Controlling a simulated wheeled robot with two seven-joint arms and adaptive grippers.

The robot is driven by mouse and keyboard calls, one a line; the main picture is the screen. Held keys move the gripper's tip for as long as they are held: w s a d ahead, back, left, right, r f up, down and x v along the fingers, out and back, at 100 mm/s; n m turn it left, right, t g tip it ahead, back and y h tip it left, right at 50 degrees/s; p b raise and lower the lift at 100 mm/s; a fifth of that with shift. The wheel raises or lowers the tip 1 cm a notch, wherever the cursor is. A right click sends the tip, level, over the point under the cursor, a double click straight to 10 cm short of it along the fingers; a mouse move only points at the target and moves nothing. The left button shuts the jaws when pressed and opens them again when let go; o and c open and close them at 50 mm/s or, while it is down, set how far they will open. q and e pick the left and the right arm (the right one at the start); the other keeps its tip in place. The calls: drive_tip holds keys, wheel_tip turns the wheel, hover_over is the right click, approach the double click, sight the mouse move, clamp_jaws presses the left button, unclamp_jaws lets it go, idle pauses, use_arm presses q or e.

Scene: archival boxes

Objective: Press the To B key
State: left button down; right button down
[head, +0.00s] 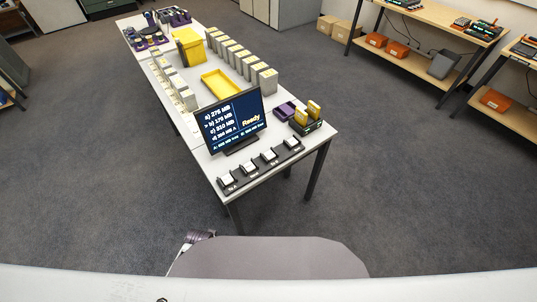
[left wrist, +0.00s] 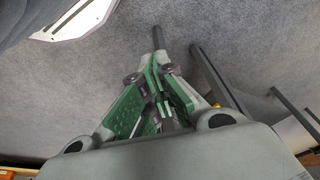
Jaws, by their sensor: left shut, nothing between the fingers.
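A dark key strip (head: 262,167) with several white keys lies along the near end of the white table. Its labels are tiny; the leftmost key (head: 227,178) seems to read To A, and the third key from the left (head: 270,156) may be To B. No key looks clearly pressed. A monitor (head: 233,120) behind the strip shows a list of MB sizes and the word Ready. My left gripper (left wrist: 160,84) is shut and empty in the left wrist view, pointing over bare carpet with no key in sight. My right gripper is not in view.
Behind the monitor stand a yellow tray (head: 219,85), a yellow bin (head: 188,46) and rows of grey boxes (head: 234,59). A dark holder with yellow cartridges (head: 308,112) is right of the monitor. Carpet (head: 400,190) is clear around the table.

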use_arm(q)
drive_tip(key=w+d+r+m+t, duration=0.1)
drive_tip(key=w+r, duration=0.2)
drive_tip(key=r, duration=0.5)
drive_tip(key=w+d+r+m, duration=0.1)
drive_tip(key=w+d+r, duration=0.15)
drive_tip(key=r, duration=0.55)
wheel_tip(320, 180, up, 15)
drive_tip(key=m+t+h, duration=0.3)
drive_tip(key=m+h, duration=0.3)
drive_tip(key=m, duration=2.5)
hover_over(268, 153)
drive_tip(key=shift+a+r, duration=0.1)
drive_tip(key=shift+r, duration=0.1)
drive_tip(key=shift+f, duration=0.15)
drive_tip(key=shift+f+b, duration=2.35)
drive_tip(key=shift+f, duration=0.75)
drive_tip(key=shift+f+b, duration=0.75)
drive_tip(key=shift+f, duration=0.45)
